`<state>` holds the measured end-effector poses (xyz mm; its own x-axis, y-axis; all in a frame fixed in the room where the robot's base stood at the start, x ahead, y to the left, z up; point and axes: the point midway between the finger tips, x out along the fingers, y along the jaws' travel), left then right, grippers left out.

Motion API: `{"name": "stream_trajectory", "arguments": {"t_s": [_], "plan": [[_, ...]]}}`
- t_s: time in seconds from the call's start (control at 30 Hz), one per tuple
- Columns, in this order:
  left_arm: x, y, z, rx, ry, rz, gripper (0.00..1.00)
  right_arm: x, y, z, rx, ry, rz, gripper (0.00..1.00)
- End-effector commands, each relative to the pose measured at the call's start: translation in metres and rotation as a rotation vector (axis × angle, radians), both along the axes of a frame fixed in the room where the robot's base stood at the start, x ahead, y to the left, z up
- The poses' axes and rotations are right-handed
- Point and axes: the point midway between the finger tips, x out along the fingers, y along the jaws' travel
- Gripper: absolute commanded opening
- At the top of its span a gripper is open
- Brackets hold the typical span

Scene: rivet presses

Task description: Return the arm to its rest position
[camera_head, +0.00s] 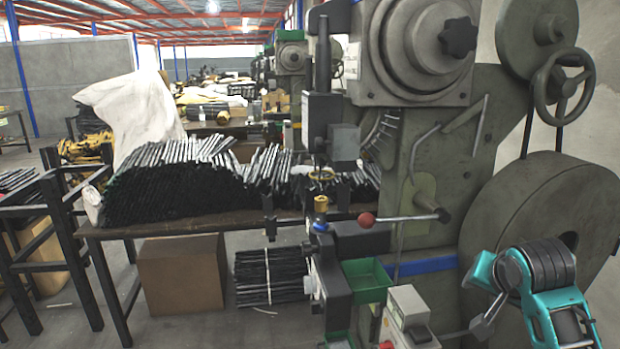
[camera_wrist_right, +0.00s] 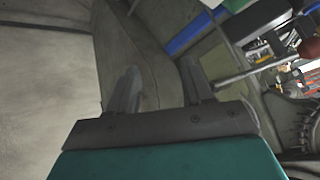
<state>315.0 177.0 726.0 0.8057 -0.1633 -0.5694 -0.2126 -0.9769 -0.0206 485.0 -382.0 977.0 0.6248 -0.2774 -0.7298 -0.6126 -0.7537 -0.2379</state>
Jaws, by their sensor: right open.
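My right arm (camera_head: 545,285), teal and dark grey, comes in at the lower right of the head view, in front of the press's large round wheel housing. Its gripper (camera_head: 478,328) shows small and partly, pointing left, beside the press body. In the right wrist view the two grey fingers of the right gripper (camera_wrist_right: 160,85) stand apart with nothing between them. My left arm and left gripper are not in view.
The grey-green rivet press (camera_head: 430,150) fills the right, with a red-knobbed lever (camera_head: 367,219), a green bin (camera_head: 367,281) and a control box (camera_head: 408,318) near my right gripper. A table (camera_head: 190,224) with stacked dark rods stands left. A cardboard box (camera_head: 180,275) sits below.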

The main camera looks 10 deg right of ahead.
Motion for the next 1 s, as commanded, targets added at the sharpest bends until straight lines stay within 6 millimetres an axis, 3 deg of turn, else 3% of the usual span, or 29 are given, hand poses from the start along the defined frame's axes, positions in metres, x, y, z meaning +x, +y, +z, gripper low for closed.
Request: {"name": "stream_trajectory", "arguments": {"t_s": [0.03, 0.1, 0.3, 0.5, 0.7, 0.8, 1.0], "plan": [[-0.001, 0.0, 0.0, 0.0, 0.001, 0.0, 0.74, -0.017, 0.018, -0.028, -0.031, 0.062, 0.073, 0.51], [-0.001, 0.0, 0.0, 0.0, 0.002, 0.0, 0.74, -0.04, 0.041, -0.058, -0.074, 0.136, 0.179, 0.51], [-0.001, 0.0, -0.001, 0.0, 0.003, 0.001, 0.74, -0.121, 0.103, -0.123, -0.149, 0.315, 0.479, 0.51], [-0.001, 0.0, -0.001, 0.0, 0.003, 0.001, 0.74, -0.193, 0.147, -0.153, -0.166, 0.424, 0.712, 0.51], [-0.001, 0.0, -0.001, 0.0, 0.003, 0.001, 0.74, -0.253, 0.18, -0.161, -0.154, 0.489, 0.888, 0.51], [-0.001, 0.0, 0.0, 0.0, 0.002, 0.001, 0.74, -0.229, 0.18, -0.175, -0.184, 0.407, 0.88, 0.51], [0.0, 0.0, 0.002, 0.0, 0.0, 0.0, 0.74, -0.201, 0.188, -0.202, -0.226, 0.244, 0.878, 0.51]]}}
